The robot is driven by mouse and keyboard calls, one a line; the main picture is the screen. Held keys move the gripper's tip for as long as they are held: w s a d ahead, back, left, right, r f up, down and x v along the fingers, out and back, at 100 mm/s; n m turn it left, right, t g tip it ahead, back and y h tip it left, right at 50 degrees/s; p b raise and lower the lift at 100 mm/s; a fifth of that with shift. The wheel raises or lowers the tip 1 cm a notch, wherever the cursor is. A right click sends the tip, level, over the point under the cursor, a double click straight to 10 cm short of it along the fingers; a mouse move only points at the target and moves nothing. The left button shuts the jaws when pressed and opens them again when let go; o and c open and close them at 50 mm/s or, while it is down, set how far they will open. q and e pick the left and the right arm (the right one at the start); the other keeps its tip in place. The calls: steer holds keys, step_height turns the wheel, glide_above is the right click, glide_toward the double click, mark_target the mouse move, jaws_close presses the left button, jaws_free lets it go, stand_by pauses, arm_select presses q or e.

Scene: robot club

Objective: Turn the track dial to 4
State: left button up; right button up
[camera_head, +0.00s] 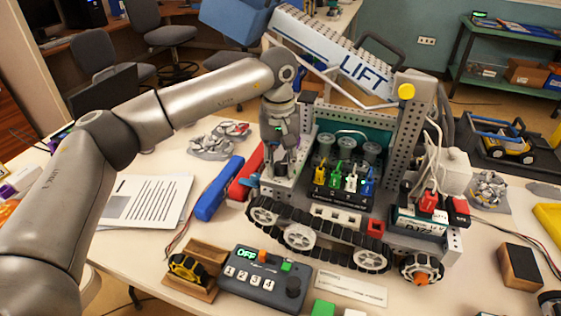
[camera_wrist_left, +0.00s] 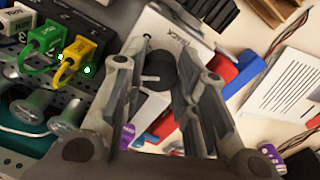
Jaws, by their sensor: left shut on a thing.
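The track dial (camera_wrist_left: 161,70) is a dark round knob on a pale plate (camera_wrist_left: 176,36) with printed lettering, in the left wrist view. In the head view the dial is hidden behind my left gripper (camera_head: 277,172), which points down at the left side of the tracked robot (camera_head: 330,205). My left gripper also shows in the wrist view (camera_wrist_left: 157,58), with its fingers on both sides of the dial, shut on it. A small light mark shows by the dial. I cannot read which number it points to. My right gripper is not in view.
Green, yellow and blue plugs (camera_head: 350,181) sit close to the right of my left gripper. A blue battery pack (camera_head: 218,189) and a red one (camera_head: 245,172) lie to its left. A control box (camera_head: 262,279) reading OFF stands in front. The robot's lift arm (camera_head: 330,50) rises behind.

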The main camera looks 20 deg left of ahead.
mark_target(279, 164)
arm_select(q)
steer(key=o, duration=1.1)
steer(key=shift+c, duration=0.2)
steer(key=shift+r, duration=0.1)
step_height(279, 164, up, 12)
steer(key=shift+a, duration=0.1)
